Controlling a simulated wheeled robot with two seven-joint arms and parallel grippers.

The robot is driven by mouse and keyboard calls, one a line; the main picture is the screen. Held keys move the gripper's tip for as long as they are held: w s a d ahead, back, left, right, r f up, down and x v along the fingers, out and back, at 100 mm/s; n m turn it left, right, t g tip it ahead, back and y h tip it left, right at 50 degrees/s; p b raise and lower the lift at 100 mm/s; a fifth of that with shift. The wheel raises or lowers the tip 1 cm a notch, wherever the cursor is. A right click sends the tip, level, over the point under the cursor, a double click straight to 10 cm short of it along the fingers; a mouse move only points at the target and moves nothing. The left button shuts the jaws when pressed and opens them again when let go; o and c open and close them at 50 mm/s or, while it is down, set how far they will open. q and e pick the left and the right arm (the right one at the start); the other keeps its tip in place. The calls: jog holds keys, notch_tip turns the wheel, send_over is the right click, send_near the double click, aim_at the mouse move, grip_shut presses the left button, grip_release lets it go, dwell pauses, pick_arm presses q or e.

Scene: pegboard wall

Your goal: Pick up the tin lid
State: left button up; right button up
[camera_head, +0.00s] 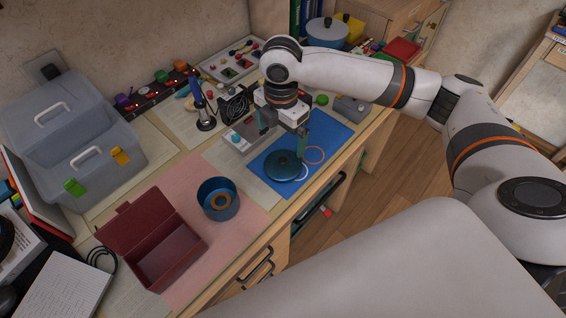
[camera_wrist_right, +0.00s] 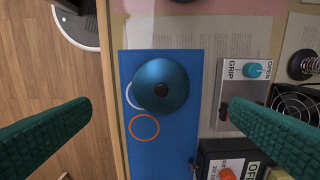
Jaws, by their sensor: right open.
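The tin lid (camera_head: 283,165) is a round, dark teal-blue disc with a small dark knob. It lies on the blue mat (camera_head: 327,133), over part of a white ring marking. It also shows in the right wrist view (camera_wrist_right: 160,82), between the fingers in the picture and farther from the camera. My right gripper (camera_head: 282,138) is open and empty above the mat, near the lid; its green fingers (camera_wrist_right: 160,132) are wide apart. An open blue tin (camera_head: 232,207) with an orange-brown ring inside stands on the pink sheet to the left. My left gripper is not in view.
A grey control box (camera_head: 242,139) and a small fan (camera_head: 234,105) stand left of the mat. A soldering-iron-like tool (camera_head: 204,110) is upright behind. An open dark red box (camera_head: 165,253) is at the front left. The bench edge is close to the lid.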

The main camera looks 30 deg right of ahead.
aim_at(283, 159)
jog(key=f, duration=1.1)
jog(key=shift+w+d+f, duration=0.25)
jog(key=shift+d+f, duration=0.1)
jog(key=shift+f, duration=0.05)
jog(key=c, duration=0.7)
